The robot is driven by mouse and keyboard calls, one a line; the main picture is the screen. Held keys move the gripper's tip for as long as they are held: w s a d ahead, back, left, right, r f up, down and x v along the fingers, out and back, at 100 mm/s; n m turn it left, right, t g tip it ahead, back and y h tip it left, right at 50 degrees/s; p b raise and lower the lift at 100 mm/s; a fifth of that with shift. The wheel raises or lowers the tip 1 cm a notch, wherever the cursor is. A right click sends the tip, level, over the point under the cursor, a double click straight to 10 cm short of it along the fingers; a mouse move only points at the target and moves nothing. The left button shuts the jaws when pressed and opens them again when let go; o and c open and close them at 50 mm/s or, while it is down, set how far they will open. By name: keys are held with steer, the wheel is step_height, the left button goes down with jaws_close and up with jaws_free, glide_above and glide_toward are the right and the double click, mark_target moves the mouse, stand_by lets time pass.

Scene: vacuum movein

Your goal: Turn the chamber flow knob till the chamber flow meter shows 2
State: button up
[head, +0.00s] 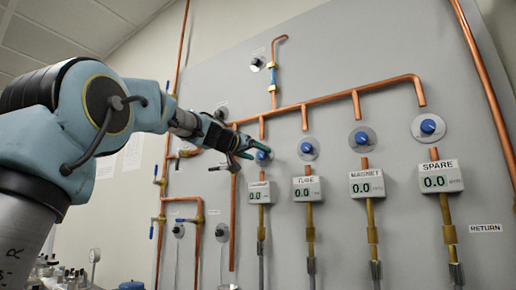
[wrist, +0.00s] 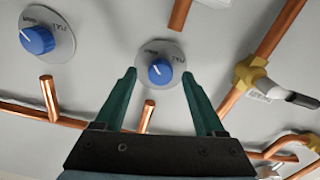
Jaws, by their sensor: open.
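The chamber flow knob (head: 264,152) is a small blue knob with a white pointer mark, on the grey panel above the leftmost meter. In the wrist view the blue knob (wrist: 161,72) sits on a round grey dial plate, between my fingertips. My gripper (head: 255,152) is open, with green fingers; one fingertip lies on each side of the knob in the wrist view (wrist: 159,75), with visible gaps. The head view partly hides the knob behind the fingers. The chamber flow meter (head: 259,192) is a white box reading 0.0.
To the right are the tube (head: 308,189), magnet (head: 367,184) and spare (head: 440,177) meters, each reading 0.0, with blue knobs above. The neighbouring knob (wrist: 37,40) shows at left in the wrist view. Copper pipes (head: 330,102) stand out from the panel around my gripper.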

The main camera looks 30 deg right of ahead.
steer(key=shift+w+d, duration=0.25)
steer(key=shift+d, duration=0.15)
jaws_close()
stand_by(0.4)
